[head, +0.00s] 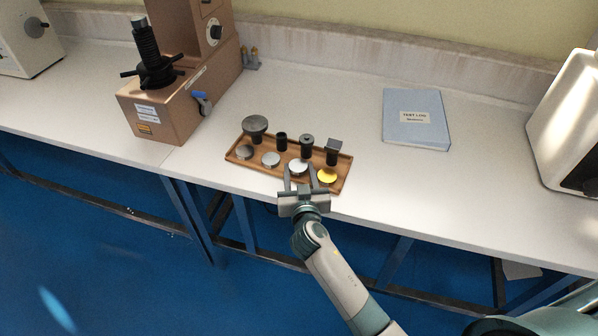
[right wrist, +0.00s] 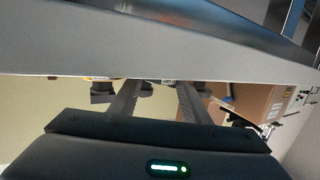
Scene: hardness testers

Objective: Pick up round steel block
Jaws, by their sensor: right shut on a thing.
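A wooden tray (head: 239,158) on the bench holds several round discs in its front row. My right gripper (head: 299,169) reaches over the tray's front edge, its fingers shut on either side of a round steel block (head: 298,165). The block appears still down at the tray; I cannot tell whether it is lifted. In the right wrist view, both fingers of the right gripper (right wrist: 158,88) point up the picture, and only a sliver of the block shows between their tips. My left gripper is not in view.
Dark fixtures (head: 307,146) stand in the back row. A brown tester (head: 160,110) stands left, a blue log book (head: 416,119) right. The bench between tray and book is clear.

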